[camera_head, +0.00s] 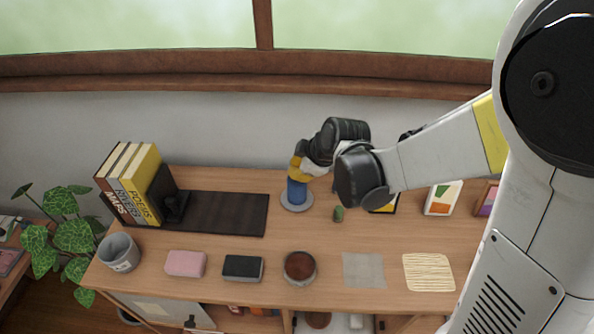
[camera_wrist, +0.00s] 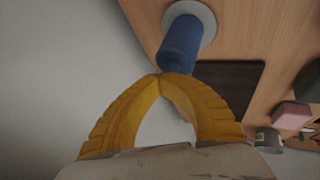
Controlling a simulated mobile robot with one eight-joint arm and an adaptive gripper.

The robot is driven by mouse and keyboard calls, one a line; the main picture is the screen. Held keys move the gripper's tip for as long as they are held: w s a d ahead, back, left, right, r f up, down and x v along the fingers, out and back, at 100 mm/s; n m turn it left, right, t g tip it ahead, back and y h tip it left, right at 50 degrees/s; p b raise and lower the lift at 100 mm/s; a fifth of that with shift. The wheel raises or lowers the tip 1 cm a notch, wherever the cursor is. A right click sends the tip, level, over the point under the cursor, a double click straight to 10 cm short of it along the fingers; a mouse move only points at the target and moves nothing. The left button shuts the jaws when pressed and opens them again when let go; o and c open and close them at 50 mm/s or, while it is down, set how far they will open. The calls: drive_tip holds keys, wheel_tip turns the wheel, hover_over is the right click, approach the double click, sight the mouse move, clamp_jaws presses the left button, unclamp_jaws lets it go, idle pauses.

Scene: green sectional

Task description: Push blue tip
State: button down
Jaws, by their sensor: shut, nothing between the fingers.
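A blue cylinder (camera_head: 297,191) stands upright on a round grey base (camera_head: 297,207) near the back middle of the wooden shelf top. The wrist view shows the blue cylinder (camera_wrist: 181,45) and its pale round base (camera_wrist: 205,15) just beyond my fingertips. My gripper (camera_head: 296,165) has yellow fingers and is at the top of the cylinder in the head view. In the wrist view my gripper (camera_wrist: 158,76) has its fingertips together, with nothing between them. The tips are at the near end of the cylinder; I cannot tell whether they touch it.
A black mat (camera_head: 230,212) and upright books (camera_head: 135,184) lie to the left. A small cactus (camera_head: 338,214) stands close on the right. A pink block (camera_head: 185,263), black block (camera_head: 242,268) and round brown-topped item (camera_head: 300,267) line the front. The wall (camera_head: 230,130) is behind.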

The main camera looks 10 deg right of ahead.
drive_tip(key=shift+r, duration=0.2)
drive_tip(key=shift+r+p, duration=2.15)
drive_tip(key=shift+r, duration=0.85)
